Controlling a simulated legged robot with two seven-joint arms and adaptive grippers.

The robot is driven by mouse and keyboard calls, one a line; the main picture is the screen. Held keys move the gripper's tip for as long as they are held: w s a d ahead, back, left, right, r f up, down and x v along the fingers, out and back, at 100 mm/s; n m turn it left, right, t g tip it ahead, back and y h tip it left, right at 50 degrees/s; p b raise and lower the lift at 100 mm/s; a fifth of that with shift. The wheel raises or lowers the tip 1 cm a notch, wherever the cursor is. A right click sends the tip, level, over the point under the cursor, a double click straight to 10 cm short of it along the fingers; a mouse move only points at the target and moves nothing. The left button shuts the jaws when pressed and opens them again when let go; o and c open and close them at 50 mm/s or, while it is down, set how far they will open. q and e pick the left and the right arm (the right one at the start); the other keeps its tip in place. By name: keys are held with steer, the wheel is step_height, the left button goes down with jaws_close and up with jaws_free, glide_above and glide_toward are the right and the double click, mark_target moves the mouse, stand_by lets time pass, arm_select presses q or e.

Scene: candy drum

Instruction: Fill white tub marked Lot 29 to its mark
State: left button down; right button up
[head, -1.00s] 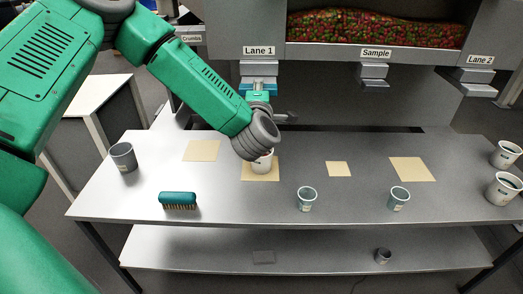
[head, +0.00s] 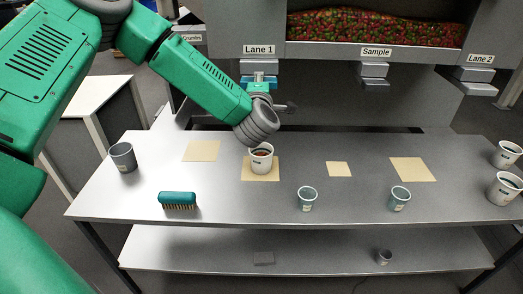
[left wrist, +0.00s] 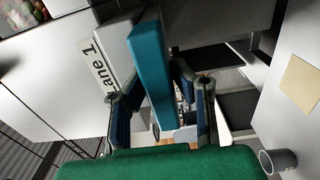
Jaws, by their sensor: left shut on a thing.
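A white tub (head: 262,165) stands upright on a tan mat (head: 273,174) below the Lane 1 spout. Dark reddish contents show inside it; its label is too small to read. My left gripper (head: 266,88) is up at the Lane 1 outlet, above the tub. In the left wrist view my left gripper (left wrist: 163,107) is shut on the teal gate handle (left wrist: 150,65) beside the Lane 1 sign (left wrist: 98,65). The handle also shows in the head view (head: 250,80), partly hidden by the gripper. My right gripper is not in view.
A grey cup (head: 123,157) and teal brush (head: 178,199) stand left on the table. Two small cups (head: 307,199) (head: 399,198) are at the front, two white tubs (head: 506,155) (head: 503,189) at the right edge. Bare mats (head: 202,150) (head: 338,169) (head: 412,169) lie between.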

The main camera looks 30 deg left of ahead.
arm_select(q)
steer(key=shift+f, duration=0.15)
steer(key=shift+v, duration=1.6)
steer(key=shift+a+f, duration=0.1)
steer(key=shift+b+x, duration=0.6)
steer(key=shift+x, duration=1.05)
